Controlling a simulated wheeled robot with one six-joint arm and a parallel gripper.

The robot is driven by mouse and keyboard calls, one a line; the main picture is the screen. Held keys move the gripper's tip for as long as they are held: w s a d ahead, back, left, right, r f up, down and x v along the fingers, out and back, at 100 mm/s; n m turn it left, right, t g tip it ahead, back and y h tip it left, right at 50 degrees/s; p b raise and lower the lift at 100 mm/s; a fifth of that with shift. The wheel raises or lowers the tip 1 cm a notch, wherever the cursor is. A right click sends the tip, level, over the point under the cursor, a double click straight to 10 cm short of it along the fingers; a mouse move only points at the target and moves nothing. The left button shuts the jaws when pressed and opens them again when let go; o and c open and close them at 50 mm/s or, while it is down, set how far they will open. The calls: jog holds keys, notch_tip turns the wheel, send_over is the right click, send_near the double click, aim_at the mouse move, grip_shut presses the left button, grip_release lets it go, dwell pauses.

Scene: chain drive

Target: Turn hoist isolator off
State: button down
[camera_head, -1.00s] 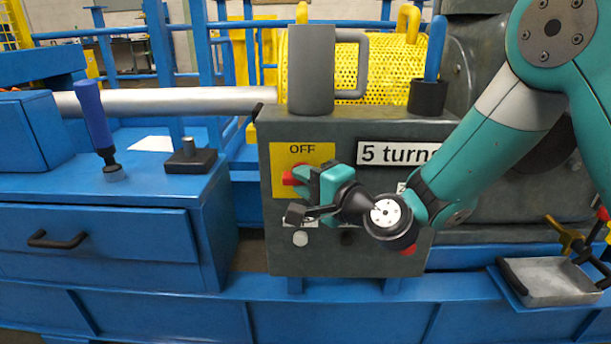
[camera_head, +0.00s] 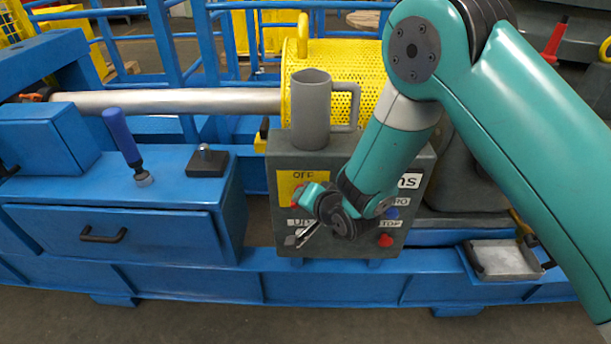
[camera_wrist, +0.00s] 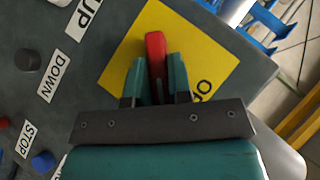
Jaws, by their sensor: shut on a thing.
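The hoist isolator is a red handle on a yellow plate (camera_head: 291,182) marked OFF, at the upper left of the grey control box (camera_head: 350,165). In the wrist view the red handle (camera_wrist: 155,52) stands between the two teal fingers of my gripper (camera_wrist: 158,78), and the yellow plate (camera_wrist: 200,62) lies behind it. The fingers are shut on the handle. In the head view my gripper (camera_head: 306,200) reaches the plate from the right and hides most of the handle.
A grey mug (camera_head: 311,110) stands on top of the control box. A blue-handled tool (camera_head: 122,138) stands on the bench to the left. A metal tray (camera_head: 500,260) is at right.

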jog(key=shift+s+a+r+n+g+h+p, duration=0.1)
jog(key=shift+a+r+n+g+h+p, duration=0.15)
jog(key=shift+n+h+p, duration=0.35)
jog(key=shift+f+n+h, duration=0.2)
jog(key=shift+n+h, duration=0.1)
jog(key=shift+h, duration=0.5)
jog(key=n+h+b, duration=0.1)
jog(key=n+h, duration=0.1)
jog(key=h, duration=0.2)
jog(key=shift+g, duration=0.35)
jog(key=shift+f+b, duration=0.1)
jog(key=shift+b, duration=0.2)
jog(key=c, duration=1.1)
grip_release()
jog(key=shift+o, duration=0.3)
